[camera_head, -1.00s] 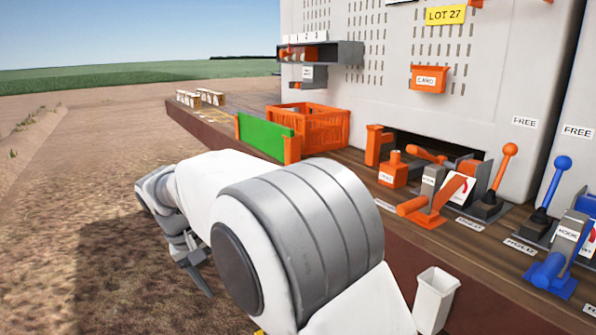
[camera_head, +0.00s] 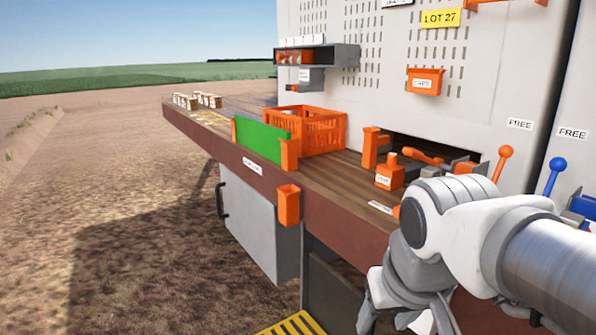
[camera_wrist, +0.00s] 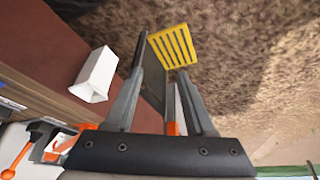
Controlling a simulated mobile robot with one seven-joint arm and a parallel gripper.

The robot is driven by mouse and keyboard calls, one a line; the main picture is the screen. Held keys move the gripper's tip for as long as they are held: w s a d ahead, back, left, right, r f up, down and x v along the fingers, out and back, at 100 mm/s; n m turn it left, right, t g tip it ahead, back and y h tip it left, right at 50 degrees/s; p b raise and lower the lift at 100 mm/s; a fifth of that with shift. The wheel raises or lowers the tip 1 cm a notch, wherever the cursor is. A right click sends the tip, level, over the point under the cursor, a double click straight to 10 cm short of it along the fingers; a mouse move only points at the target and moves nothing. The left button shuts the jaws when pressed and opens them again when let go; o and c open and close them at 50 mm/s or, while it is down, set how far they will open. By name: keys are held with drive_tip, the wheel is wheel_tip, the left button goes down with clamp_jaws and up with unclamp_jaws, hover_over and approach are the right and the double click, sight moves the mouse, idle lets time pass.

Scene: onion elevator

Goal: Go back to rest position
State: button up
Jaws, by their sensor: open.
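My gripper (camera_wrist: 160,73) shows in the wrist view with its two grey fingers spread apart and nothing held between them. An orange piece behind the fingers is partly hidden. In the head view my wrist and arm reach in from the right, with the hand low in front of the bench's front edge. They hide part of the bench and the bases of the orange and blue levers.
The wooden bench (camera_head: 345,178) carries an orange crate (camera_head: 333,131), a green panel (camera_head: 262,138) and an orange lever (camera_head: 502,160). An orange holder (camera_head: 288,205) hangs on its front. Open dirt lies left.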

drive_tip(key=s+d+f+m+t, duration=0.1)
drive_tip(key=s+d+f, duration=0.15)
drive_tip(key=s, duration=0.25)
wheel_tip(320, 180, up, 17)
drive_tip(key=p, duration=1.6)
drive_tip(key=shift+w+f, duration=0.1)
drive_tip(key=shift+w, duration=0.05)
idle(0.4)
